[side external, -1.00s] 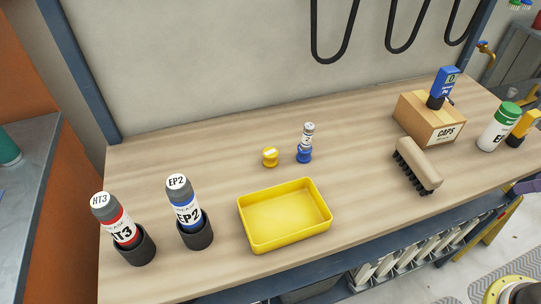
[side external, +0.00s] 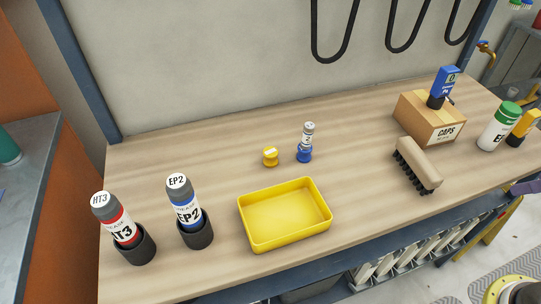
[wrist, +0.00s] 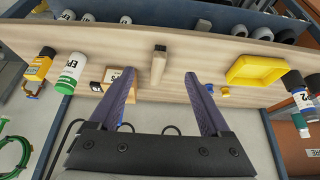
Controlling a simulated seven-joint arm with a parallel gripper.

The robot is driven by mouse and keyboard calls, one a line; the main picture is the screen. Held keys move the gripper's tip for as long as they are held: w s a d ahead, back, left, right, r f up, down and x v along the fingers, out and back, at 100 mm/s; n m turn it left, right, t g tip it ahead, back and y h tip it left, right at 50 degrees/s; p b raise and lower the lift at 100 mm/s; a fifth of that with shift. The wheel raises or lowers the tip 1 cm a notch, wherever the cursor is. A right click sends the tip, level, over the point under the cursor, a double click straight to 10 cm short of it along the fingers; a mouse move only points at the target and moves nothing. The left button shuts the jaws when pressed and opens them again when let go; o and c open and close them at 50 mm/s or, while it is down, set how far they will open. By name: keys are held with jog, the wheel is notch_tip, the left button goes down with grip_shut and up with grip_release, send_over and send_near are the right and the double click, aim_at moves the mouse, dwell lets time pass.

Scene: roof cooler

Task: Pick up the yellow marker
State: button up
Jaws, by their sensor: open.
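No pen-shaped yellow marker stands out. A yellow bottle with a dark cap at its lower end (side external: 526,124) stands at the right edge of the side view, beside a white bottle with a green cap. It shows at the far left of the wrist view (wrist: 39,67). A short yellow round piece (side external: 270,156) sits on the bench behind the yellow tray; it is small in the wrist view (wrist: 224,91). I cannot tell which is meant.
A brush (wrist: 158,66) lies in line between my fingertips, below them. A yellow tray (side external: 286,240), a small bottle in a blue base (side external: 305,145), a caps box (side external: 430,122) with a blue bottle on it, and a white bottle (side external: 497,130) stand around.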

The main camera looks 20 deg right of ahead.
jog(key=w+a+r+n+y, duration=0.1)
jog(key=w+a+r+n, duration=0.1)
jog(key=w+r, duration=0.4)
jog(key=w+a+r+n, duration=0.2)
jog(key=w+r+n, duration=0.1)
jog(key=w+r, duration=0.3)
jog(key=n+g+y, duration=0.2)
jog(key=n+g, duration=0.2)
jog(key=n, duration=0.2)
send_over(270, 152)
jog(key=d, duration=0.2)
jog(key=f, duration=2.5)
jog(key=shift+s+a+f, duration=0.1)
jog(key=shift+s+f, duration=0.25)
jog(key=shift+x, duration=3)
jog(key=shift+a, duration=0.1)
